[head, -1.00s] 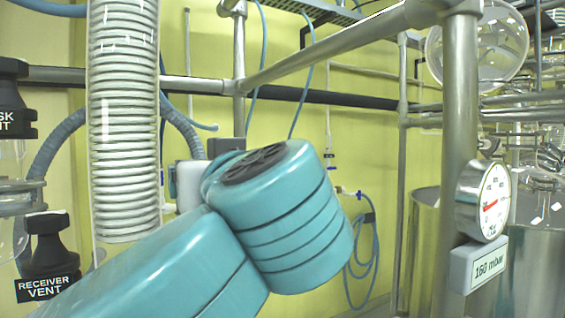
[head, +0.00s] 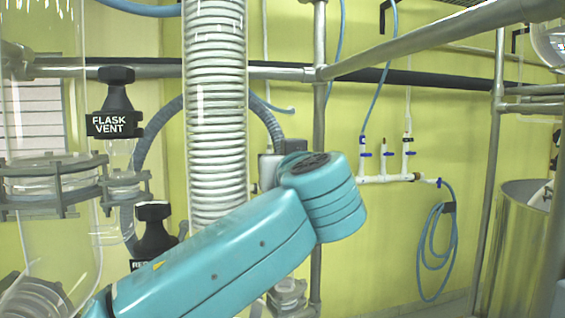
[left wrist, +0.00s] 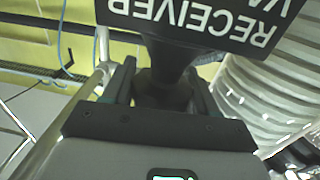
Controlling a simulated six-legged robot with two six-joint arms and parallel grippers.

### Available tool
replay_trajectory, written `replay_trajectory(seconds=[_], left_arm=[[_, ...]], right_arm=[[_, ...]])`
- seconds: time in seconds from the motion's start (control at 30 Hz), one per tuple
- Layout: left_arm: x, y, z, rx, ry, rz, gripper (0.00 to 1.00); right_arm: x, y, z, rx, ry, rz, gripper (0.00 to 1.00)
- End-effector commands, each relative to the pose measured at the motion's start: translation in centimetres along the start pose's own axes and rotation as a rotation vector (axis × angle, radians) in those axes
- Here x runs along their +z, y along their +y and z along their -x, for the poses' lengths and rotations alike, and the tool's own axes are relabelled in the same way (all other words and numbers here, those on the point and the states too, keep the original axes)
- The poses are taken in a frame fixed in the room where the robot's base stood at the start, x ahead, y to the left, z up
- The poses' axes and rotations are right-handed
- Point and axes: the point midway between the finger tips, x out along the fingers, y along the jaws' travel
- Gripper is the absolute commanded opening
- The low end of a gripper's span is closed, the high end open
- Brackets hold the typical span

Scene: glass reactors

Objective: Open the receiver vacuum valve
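In the left wrist view, a black valve handle (left wrist: 172,62) with a black label (left wrist: 205,18) stands between the fingers of my left gripper (left wrist: 160,90). The label is upside down and reads RECEIVER; its second line starts with V and is cut off. One finger is on each side of the dark stem; I cannot tell whether they touch it. In the head view my teal left arm crosses the lower middle, and its gripper is hidden. My right gripper is in neither view.
In the head view a black FLASK VENT valve (head: 117,100) and another black valve (head: 154,238), its label partly covered by my arm, are at left. A coiled glass condenser (head: 215,110) hangs behind my arm. Metal rails (head: 420,45) cross above. A blue hose (head: 441,245) hangs at right.

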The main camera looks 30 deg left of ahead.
Motion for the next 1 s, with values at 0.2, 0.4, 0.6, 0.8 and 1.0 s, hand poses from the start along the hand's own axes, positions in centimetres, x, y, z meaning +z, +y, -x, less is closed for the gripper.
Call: replay_trajectory(seconds=[0.2,0.4,0.6,0.8,1.0], left_arm=[[0.0,0.0,0.0,-0.014,-0.001,-0.001,0.27],[-0.3,-0.2,-0.1,-0.209,-0.001,-0.004,0.27],[-0.3,-0.7,0.1,-0.391,0.0,-0.002,0.27],[-0.1,-0.8,0.2,-0.42,0.002,0.0,0.27],[-0.1,-0.8,0.1,-0.418,0.002,0.0,0.74]], right_arm=[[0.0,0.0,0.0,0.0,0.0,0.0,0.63],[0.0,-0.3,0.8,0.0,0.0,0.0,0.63],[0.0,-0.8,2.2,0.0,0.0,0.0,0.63],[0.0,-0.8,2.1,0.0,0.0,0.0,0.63],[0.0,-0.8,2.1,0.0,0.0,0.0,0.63]])
